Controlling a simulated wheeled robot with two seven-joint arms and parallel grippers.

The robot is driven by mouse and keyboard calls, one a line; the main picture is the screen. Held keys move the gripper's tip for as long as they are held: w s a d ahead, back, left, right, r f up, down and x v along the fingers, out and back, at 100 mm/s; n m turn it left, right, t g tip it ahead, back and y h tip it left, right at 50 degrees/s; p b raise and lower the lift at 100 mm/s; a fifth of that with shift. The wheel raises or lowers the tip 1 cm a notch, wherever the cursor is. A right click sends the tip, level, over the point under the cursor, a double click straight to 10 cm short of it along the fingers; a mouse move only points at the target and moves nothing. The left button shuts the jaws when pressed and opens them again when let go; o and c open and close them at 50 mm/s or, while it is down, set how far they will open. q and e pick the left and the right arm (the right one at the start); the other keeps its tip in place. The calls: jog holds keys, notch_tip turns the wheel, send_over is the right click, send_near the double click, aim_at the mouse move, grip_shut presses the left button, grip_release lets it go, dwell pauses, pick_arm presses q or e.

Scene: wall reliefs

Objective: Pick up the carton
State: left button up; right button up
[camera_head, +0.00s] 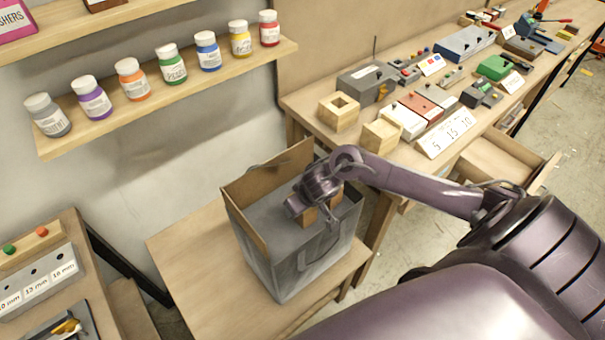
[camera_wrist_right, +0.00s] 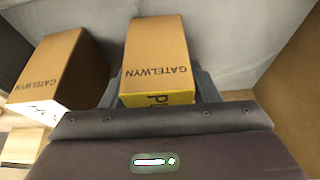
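A brown carton (camera_wrist_right: 156,55) printed GATELWYN, with a yellow end, fills the space between my right gripper's grey fingers (camera_wrist_right: 160,90) in the right wrist view. The fingers lie close against both its sides, with no gap visible. A second brown carton (camera_wrist_right: 58,65), with a white end, stands to its left, apart from the fingers. In the head view my right gripper (camera_head: 321,208) points down into an open grey bag (camera_head: 285,262), where the brown cartons are mostly hidden. I cannot tell whether the held carton is clear of the bag's floor. My left gripper is not in view.
The bag stands on a small wooden table (camera_head: 190,265), whose left part is clear. A shelf (camera_head: 170,100) with several paint jars is behind. A long workbench (camera_head: 300,100) at the right carries wooden blocks, labels and tools. A cabinet with labelled slots stands at lower left.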

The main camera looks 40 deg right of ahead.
jog(key=c, duration=0.7)
jog(key=shift+c, duration=0.6)
jog(key=shift+r, duration=0.1)
